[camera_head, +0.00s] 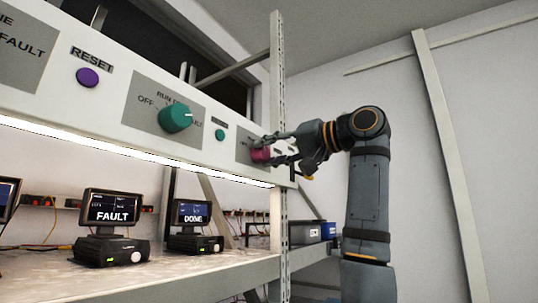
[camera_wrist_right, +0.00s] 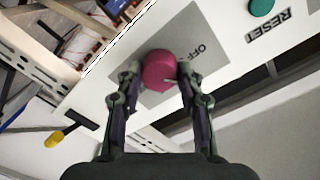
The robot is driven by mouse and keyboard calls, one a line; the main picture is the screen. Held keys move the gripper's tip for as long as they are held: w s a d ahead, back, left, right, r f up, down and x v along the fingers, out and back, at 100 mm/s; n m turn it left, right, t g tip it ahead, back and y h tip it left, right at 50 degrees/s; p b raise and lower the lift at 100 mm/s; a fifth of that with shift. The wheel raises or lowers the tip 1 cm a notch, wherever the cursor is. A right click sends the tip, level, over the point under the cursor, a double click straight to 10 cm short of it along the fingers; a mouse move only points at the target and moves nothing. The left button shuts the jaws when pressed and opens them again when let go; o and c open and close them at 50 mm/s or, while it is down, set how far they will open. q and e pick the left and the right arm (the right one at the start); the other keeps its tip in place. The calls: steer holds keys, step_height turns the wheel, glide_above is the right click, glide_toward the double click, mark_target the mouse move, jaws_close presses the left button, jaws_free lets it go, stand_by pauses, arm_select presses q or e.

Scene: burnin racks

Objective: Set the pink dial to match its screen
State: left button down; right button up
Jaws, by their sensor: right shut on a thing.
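The pink dial (camera_head: 260,154) is on the right end of the white panel in the head view, partly covered by my right gripper (camera_head: 278,148). In the right wrist view, the pink dial (camera_wrist_right: 160,70) sits on a grey plate, and the two fingers of my right gripper (camera_wrist_right: 158,78) are shut on its sides. The word OFF shows beside it; its other labels are hidden. Two screens stand below the panel: one reads FAULT (camera_head: 112,207), and the one farther right reads DONE (camera_head: 193,213). My left gripper is not in view.
A teal dial (camera_head: 175,118), a purple RESET button (camera_head: 88,78) and a small teal button (camera_head: 219,135) are on the same panel. A metal rack post (camera_head: 278,90) rises near the pink dial. Dark bins (camera_head: 306,231) stand on the shelf at the right. The wall side is clear.

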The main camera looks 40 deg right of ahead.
steer(key=m+b, duration=0.1)
steer(key=m, duration=0.5)
steer(key=m+b, duration=0.1)
steer(key=m, duration=0.4)
steer(key=shift+y, duration=0.3)
steer(key=shift+m, duration=0.3)
steer(key=o, duration=1)
steer(key=shift+d, duration=0.1)
steer(key=shift+o, duration=0.8)
steer(key=shift+s+d, duration=0.1)
steer(key=v, duration=1.2)
steer(key=shift+r, duration=0.3)
